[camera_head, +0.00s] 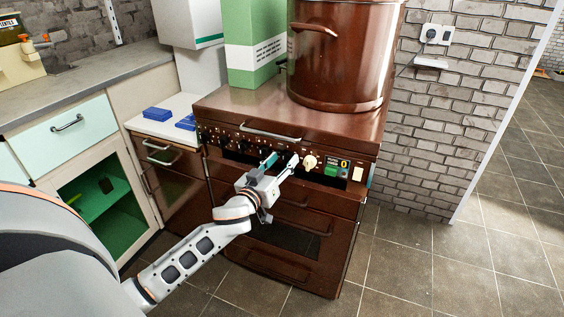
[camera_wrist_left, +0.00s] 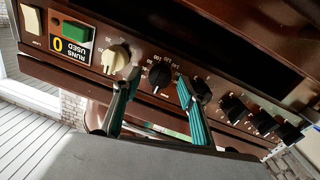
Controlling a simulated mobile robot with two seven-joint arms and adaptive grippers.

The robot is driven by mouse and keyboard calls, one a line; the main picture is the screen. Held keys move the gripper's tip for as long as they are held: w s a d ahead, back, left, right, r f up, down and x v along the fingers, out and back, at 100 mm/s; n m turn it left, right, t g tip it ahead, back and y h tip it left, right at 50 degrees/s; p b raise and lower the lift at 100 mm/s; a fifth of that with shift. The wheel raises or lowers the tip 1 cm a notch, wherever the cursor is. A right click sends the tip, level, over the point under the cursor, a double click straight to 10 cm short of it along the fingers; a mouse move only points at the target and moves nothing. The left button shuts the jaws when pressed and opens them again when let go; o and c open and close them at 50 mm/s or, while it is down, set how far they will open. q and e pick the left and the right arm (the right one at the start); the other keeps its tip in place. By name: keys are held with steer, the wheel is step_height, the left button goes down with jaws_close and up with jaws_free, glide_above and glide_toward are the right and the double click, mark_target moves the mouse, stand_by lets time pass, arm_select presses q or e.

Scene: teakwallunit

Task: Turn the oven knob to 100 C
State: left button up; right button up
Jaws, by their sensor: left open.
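The brown oven (camera_head: 300,222) has a front panel with a row of knobs. In the left wrist view, a black knob (camera_wrist_left: 160,75) with pale numerals around it lies between the two fingers of my left gripper (camera_wrist_left: 158,78). The fingers are apart, with a gap on each side of this knob; I cannot tell how far the tips reach past it. A cream knob (camera_wrist_left: 116,58) is just left of it, and more black knobs (camera_wrist_left: 232,107) run to the right. In the head view, my left gripper (camera_head: 282,160) is open at the panel, beside the cream knob (camera_head: 309,162). My right gripper is not in view.
A large copper-brown pot (camera_head: 340,65) and a green box (camera_head: 254,45) stand on top of the oven. A handle bar (camera_head: 270,134) runs above the knobs. A green button (camera_wrist_left: 75,32) and a counter sign (camera_wrist_left: 70,47) sit left of the cream knob.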

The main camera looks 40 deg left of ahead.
arm_select(q)
steer(key=c, duration=1.1)
steer(key=shift+r, duration=0.1)
